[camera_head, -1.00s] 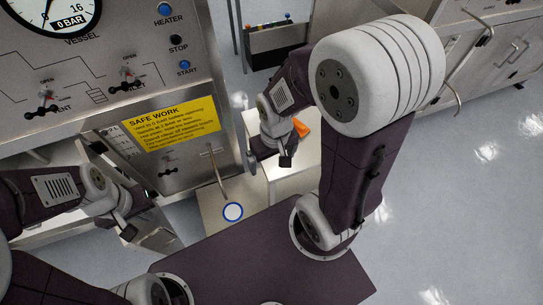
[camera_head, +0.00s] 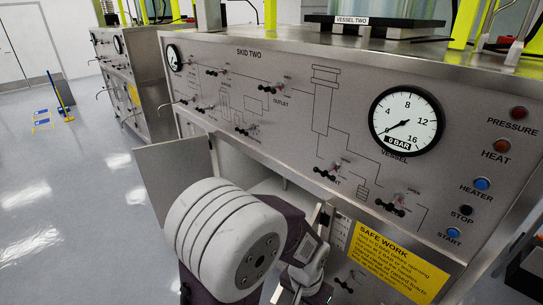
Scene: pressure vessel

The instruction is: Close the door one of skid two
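The front of skid two (camera_head: 230,95) fills the middle and right of the view. A plain grey cabinet door (camera_head: 172,178) stands swung out at the lower left of its front, beside a pale opening (camera_head: 275,190) below the panel. No door number shows, so I cannot tell whether it is door one. My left arm rises from the bottom in front of the opening, its big white joint hiding part of it. My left gripper (camera_head: 312,290) is at the bottom edge, right of the door and apart from it; its fingers are partly hidden. My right gripper is out of view.
A yellow safe work sign (camera_head: 395,265) is on the lower front at right. Several small valve handles stick out of the panel. Another skid (camera_head: 122,75) stands behind at left. Open grey floor (camera_head: 75,185) lies to the left, with a blue-and-yellow stand (camera_head: 62,100) farther back.

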